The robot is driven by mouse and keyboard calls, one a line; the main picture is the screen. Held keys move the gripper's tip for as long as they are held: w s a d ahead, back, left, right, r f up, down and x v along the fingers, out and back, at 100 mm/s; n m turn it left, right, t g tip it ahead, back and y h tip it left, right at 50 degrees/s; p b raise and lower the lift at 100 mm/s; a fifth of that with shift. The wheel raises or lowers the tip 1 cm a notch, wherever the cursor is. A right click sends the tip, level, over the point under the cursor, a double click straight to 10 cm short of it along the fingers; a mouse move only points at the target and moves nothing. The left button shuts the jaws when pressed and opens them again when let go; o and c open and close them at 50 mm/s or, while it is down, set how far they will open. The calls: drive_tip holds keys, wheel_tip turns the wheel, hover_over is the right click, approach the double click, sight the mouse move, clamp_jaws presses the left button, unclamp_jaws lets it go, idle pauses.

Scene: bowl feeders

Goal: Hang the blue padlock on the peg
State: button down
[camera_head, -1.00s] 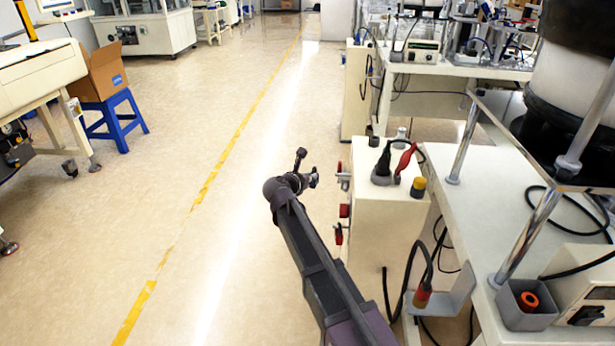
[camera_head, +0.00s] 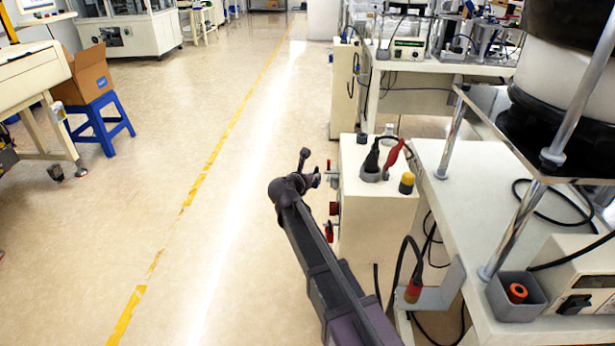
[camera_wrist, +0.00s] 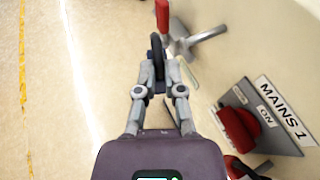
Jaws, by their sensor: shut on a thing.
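My gripper (camera_wrist: 158,75) is shut on a dark, narrow thing (camera_wrist: 157,48) seen almost edge-on between its fingertips. In the head view my gripper (camera_head: 311,180) is small, just left of the cream cabinet (camera_head: 378,212). A grey metal fitting with spread arms (camera_wrist: 203,36) is right of the fingertips in the wrist view. I cannot tell whether it is the peg, or whether the held thing touches it. A red part (camera_wrist: 162,16) lies beyond the fingertips.
A red switch handle (camera_wrist: 240,128) sits beside a "MAINS 1" plate (camera_wrist: 285,110). Black (camera_head: 371,156) and red plugs (camera_head: 391,154) stand on the cabinet. A white table (camera_head: 450,190) is at right. The floor left of my arm is open, with a blue stool (camera_head: 103,122) beyond.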

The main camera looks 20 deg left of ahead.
drive_tip(key=d, duration=0.2)
drive_tip(key=w+d, duration=0.1)
drive_tip(key=d, duration=0.1)
drive_tip(key=shift+d+f+b, duration=0.2)
drive_tip(key=shift+d+b, duration=0.1)
drive_tip(key=shift+d, duration=0.1)
idle(0.4)
drive_tip(key=shift+w+d, duration=0.1)
drive_tip(key=shift+w, duration=0.05)
drive_tip(key=shift+a, duration=0.35)
drive_tip(key=c, duration=0.7)
unclamp_jaws()
drive_tip(key=shift+f, duration=0.1)
